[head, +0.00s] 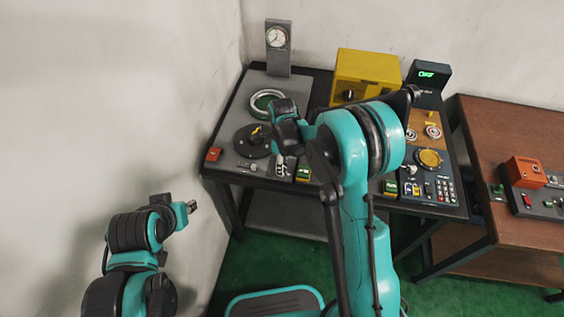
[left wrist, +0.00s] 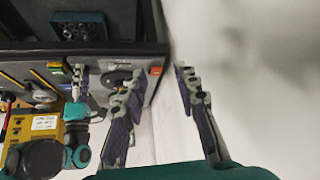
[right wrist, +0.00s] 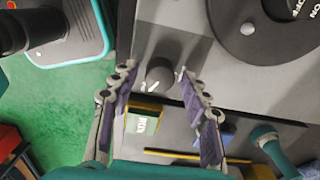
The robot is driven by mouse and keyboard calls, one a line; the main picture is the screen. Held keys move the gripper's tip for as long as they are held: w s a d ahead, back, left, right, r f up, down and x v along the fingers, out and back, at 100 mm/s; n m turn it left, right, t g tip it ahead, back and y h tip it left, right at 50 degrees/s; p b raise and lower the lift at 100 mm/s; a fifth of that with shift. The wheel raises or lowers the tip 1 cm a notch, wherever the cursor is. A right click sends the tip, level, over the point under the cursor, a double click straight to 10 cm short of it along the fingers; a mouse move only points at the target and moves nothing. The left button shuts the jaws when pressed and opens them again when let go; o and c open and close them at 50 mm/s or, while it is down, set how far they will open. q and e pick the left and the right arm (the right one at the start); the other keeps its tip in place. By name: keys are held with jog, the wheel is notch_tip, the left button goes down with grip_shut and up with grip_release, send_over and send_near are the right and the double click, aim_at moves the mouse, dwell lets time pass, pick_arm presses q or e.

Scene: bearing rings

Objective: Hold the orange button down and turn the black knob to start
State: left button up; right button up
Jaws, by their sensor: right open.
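An orange-red button block (head: 213,154) sits at the left front corner of the dark table; an orange patch (left wrist: 156,70) there also shows in the left wrist view. A black knob (right wrist: 160,75) with a white pointer stands near the table's front edge in the right wrist view. My right gripper (right wrist: 158,72) is open, its fingertips either side of the knob in that view; contact cannot be told. In the head view this gripper (head: 285,166) partly hides that spot. My left gripper (head: 192,206) is open and empty, left of and apart from the table.
A black disc (head: 252,141), a ring on green (head: 267,104) and a gauge (head: 278,48) stand on the table. A yellow box (head: 368,69) and a display reading OFF (head: 428,75) are behind. A brown table (head: 520,130) is at right. The wall is close at left.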

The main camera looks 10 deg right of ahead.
pick_arm(q)
grip_shut()
jog(key=w+d+m+g, duration=0.2)
jog(key=w+m+g, duration=0.1)
jog(key=w, duration=1.5)
jog(key=shift+m+g+h, duration=0.5)
jog(key=shift+m+g, duration=0.1)
jog(key=shift+g, duration=0.2)
jog(key=w+f, duration=0.3)
jog(key=f, duration=0.1)
jog(key=w+d+f, duration=0.1)
jog(key=w+f, duration=0.6)
jog(key=f, duration=0.2)
jog(key=shift+w+d, duration=0.25)
jog(key=shift+f, duration=0.3)
jog(key=shift+f, duration=0.35)
